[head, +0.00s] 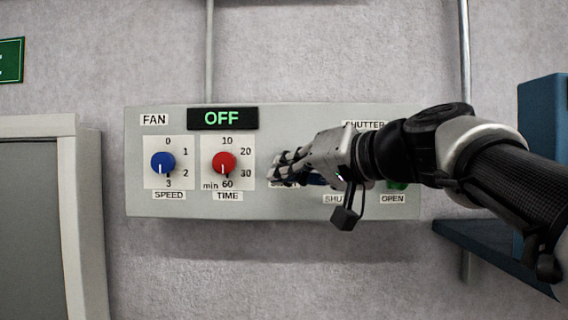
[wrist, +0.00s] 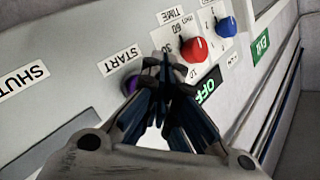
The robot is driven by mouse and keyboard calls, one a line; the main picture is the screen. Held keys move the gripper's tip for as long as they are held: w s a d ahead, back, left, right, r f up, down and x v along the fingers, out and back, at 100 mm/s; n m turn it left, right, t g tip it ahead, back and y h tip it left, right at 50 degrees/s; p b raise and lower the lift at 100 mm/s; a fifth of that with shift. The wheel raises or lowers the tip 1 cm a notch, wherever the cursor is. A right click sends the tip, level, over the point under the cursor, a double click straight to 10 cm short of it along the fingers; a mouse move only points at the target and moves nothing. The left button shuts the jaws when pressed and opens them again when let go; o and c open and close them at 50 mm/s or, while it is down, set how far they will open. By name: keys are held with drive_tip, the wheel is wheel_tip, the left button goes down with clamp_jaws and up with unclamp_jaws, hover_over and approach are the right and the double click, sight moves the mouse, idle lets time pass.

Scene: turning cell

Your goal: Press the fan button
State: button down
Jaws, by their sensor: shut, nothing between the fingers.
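The grey control panel (head: 190,210) is on the wall, with a FAN label (head: 154,120) and a display reading OFF (head: 222,118) in green. In the wrist view a purple button (wrist: 131,84) sits below the START label (wrist: 119,61), partly hidden behind my fingers. In the head view my gripper hides that button. My gripper (head: 274,171) is shut and empty, in front of the panel just right of the TIME knob. Its fingertips (wrist: 167,62) show beside the purple button in the wrist view. I cannot tell whether they touch the panel.
A blue SPEED knob (head: 163,162) and a red TIME knob (head: 224,162) are left of my gripper. A green button (head: 397,185) above the OPEN label is partly behind my arm. A blue shelf-like object (head: 490,245) is at lower right. A framed door (head: 80,220) stands left.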

drive_tip(key=shift+w, duration=0.15)
drive_tip(key=shift+w, duration=0.35)
drive_tip(key=shift+w, duration=0.4)
idle(0.7)
drive_tip(key=shift+s, duration=0.15)
drive_tip(key=shift+s+b, duration=0.5)
drive_tip(key=shift+s, duration=0.25)
drive_tip(key=shift+s+a+b, duration=0.1)
drive_tip(key=shift+s+b, duration=1.1)
drive_tip(key=shift+s, duration=1.25)
